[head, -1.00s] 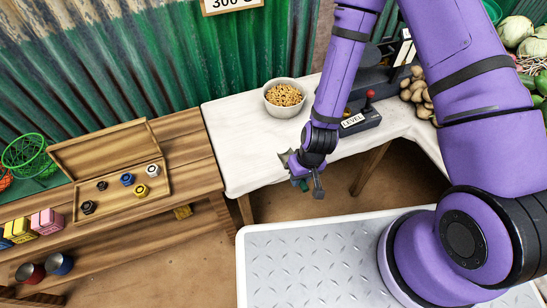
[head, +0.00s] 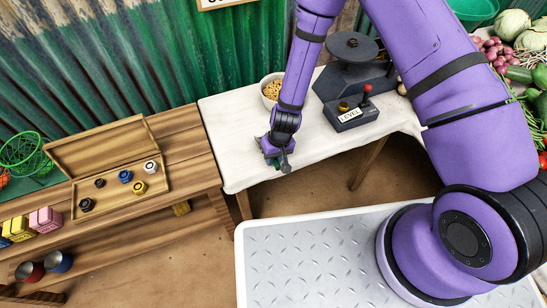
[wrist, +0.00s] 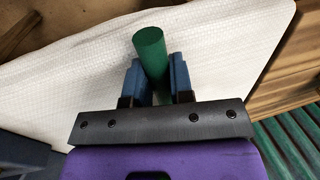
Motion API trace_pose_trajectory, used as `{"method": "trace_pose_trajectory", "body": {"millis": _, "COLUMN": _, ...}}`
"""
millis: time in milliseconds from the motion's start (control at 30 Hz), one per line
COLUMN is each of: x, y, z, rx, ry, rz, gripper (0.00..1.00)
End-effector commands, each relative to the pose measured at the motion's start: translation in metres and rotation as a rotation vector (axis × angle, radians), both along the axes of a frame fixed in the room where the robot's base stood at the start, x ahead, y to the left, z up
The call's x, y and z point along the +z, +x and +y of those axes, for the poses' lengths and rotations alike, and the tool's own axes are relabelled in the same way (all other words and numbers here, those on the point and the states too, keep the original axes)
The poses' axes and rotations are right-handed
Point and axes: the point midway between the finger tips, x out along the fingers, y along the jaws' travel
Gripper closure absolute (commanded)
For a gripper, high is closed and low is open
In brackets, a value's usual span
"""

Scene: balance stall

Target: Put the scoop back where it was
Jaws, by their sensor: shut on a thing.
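My gripper (head: 274,160) is over the front left part of the white-covered table (head: 228,150). It is shut on the scoop. In the wrist view the scoop's green round handle (wrist: 150,45) sits between the two blue fingers of my gripper (wrist: 154,80). The rest of the scoop is hidden in that view. In the head view a small grey part shows at the left of the gripper, and I cannot tell whether it touches the cloth. The bowl of grains (head: 268,88) stands behind, partly hidden by my arm.
A dark balance scale (head: 352,80) with a LEVEL label and red-knobbed lever stands right of my arm. An open wooden box of weights (head: 122,205) lies on the left bench. Vegetables fill the far right. Bare cloth lies left of my gripper.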

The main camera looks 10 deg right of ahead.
Motion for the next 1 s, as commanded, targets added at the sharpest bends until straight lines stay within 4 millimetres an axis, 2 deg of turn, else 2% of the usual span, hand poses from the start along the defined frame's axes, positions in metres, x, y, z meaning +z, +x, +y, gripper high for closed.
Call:
{"method": "trace_pose_trajectory", "body": {"millis": 367, "x": -0.005, "y": 0.0, "z": 0.0, "rx": 0.0, "ry": 0.0, "rz": -0.001, "gripper": 1.0}}
{"method": "trace_pose_trajectory", "body": {"millis": 400, "x": -0.006, "y": 0.0, "z": 0.0, "rx": 0.0, "ry": 0.0, "rz": -0.001, "gripper": 0.76}}
{"method": "trace_pose_trajectory", "body": {"millis": 500, "x": -0.006, "y": 0.0, "z": 0.0, "rx": 0.0, "ry": 0.0, "rz": -0.001, "gripper": 0.53}}
{"method": "trace_pose_trajectory", "body": {"millis": 833, "x": -0.004, "y": 0.0, "z": 0.0, "rx": 0.0, "ry": 0.001, "rz": -0.002, "gripper": 0.53}}
{"method": "trace_pose_trajectory", "body": {"millis": 1000, "x": 0.01, "y": 0.001, "z": -0.003, "rx": 0.0, "ry": 0.0, "rz": -0.003, "gripper": 0.53}}
